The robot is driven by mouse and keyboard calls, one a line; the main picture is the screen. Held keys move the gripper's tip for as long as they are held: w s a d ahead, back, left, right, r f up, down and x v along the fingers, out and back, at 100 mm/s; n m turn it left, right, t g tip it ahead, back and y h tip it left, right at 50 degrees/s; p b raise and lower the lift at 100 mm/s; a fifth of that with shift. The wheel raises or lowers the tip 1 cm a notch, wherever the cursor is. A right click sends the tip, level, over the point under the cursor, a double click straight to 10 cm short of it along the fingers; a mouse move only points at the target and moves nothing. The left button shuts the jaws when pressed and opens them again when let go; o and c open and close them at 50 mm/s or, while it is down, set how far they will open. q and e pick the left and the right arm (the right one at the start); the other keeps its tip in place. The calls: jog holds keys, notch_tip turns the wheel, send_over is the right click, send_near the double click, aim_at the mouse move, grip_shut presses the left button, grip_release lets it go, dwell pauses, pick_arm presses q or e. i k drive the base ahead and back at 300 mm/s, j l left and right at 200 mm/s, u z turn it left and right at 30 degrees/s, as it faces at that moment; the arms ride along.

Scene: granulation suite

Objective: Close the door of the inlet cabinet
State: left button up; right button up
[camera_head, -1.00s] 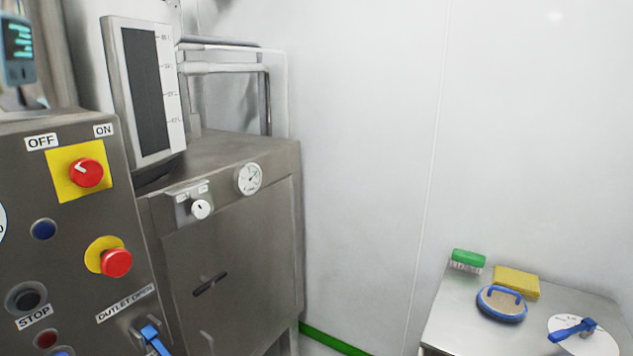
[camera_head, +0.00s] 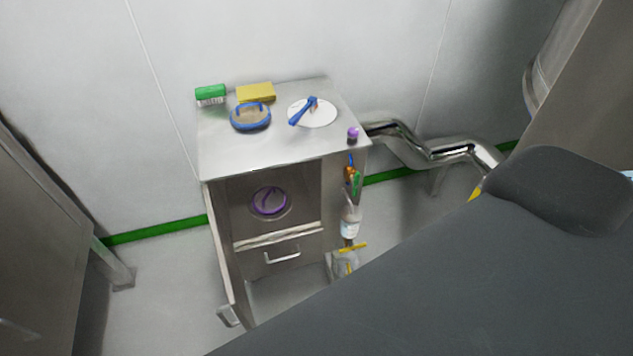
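A small steel cabinet (camera_head: 215,150) stands against the back wall. Its front is open and its door (camera_head: 226,255) stands out toward me at the left, seen nearly edge-on. A door handle (camera_head: 228,316) shows low on its outer side. Inside are a round purple-ringed piece (camera_head: 270,202) and, below it, a front with a metal handle (camera_head: 282,256). I read no label, so I cannot tell whether this is the inlet cabinet. Another steel cabinet (camera_head: 40,250) is cut off at the left edge. Neither gripper is in view.
On the cabinet top are a green brush (camera_head: 210,94), a yellow sponge (camera_head: 256,92), a blue-rimmed disc (camera_head: 250,118) and a blue-handled white disc (camera_head: 312,111). A bottle (camera_head: 350,222) hangs at its right side. Bare floor (camera_head: 165,280) lies left. Dark grey bodywork blocks the lower right.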

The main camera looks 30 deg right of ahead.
aim_at(237, 299)
jog(key=z, duration=0.65)
jog(key=k+l+u, duration=0.15)
jog(key=k, duration=0.15)
jog(key=k+l+u, duration=0.1)
jog(key=k+l, duration=0.05)
jog(key=k, duration=0.1)
